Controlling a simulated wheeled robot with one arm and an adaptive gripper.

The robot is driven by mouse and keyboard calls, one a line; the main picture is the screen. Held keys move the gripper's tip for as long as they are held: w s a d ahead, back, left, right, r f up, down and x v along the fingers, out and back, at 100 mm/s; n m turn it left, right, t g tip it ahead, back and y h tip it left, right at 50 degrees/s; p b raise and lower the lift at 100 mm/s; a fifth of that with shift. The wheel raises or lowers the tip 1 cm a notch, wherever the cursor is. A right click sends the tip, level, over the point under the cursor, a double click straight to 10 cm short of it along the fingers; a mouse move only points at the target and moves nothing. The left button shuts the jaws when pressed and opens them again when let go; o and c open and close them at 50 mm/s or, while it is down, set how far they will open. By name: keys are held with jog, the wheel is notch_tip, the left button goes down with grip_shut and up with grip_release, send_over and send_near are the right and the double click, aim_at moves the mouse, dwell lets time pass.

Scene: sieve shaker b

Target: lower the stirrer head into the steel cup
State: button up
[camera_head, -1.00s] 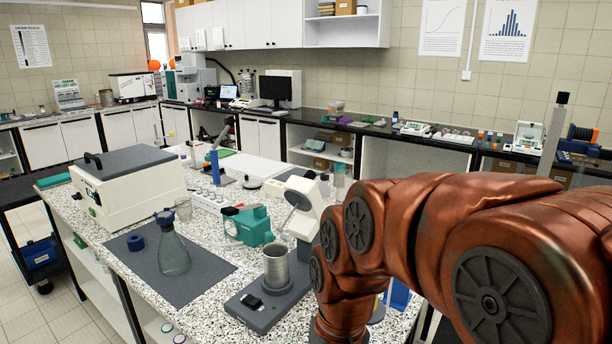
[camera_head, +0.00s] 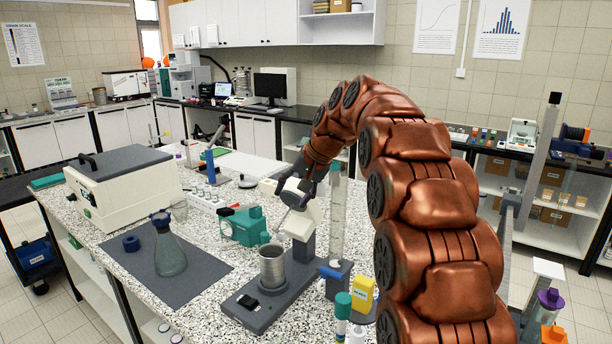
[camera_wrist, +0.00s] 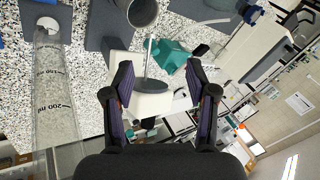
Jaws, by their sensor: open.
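The steel cup (camera_head: 272,266) stands upright on the grey base (camera_head: 252,310) of the stirrer. The white stirrer head (camera_head: 302,222) is tilted up behind the cup, its stirring end out of the cup. In the wrist view the head (camera_wrist: 140,100) lies between the fingers of my gripper (camera_wrist: 160,68), with a thin rod and disc in front of it. The cup (camera_wrist: 143,12) shows there at the top edge. My gripper (camera_head: 295,192) is open at the head's upper part and partly hides it in the head view. I cannot tell whether the fingers touch it.
A tall measuring cylinder (camera_head: 336,225) stands close right of the stirrer and also shows in the wrist view (camera_wrist: 55,95). A teal device (camera_head: 243,226) is left of it. A conical flask (camera_head: 169,250) stands on a dark mat (camera_head: 205,272). A yellow container (camera_head: 362,295) is front right.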

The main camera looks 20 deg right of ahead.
jog(key=w+d+r+m+t+p, duration=0.2)
jog(key=w+d+t, duration=0.1)
jog(key=w+d, duration=0.9)
jog(key=shift+p+x, duration=1.1)
jog(key=shift+x, duration=2.8)
jog(key=shift+s+d+f, duration=0.1)
jog(key=shift+f, duration=0.05)
grip_shut()
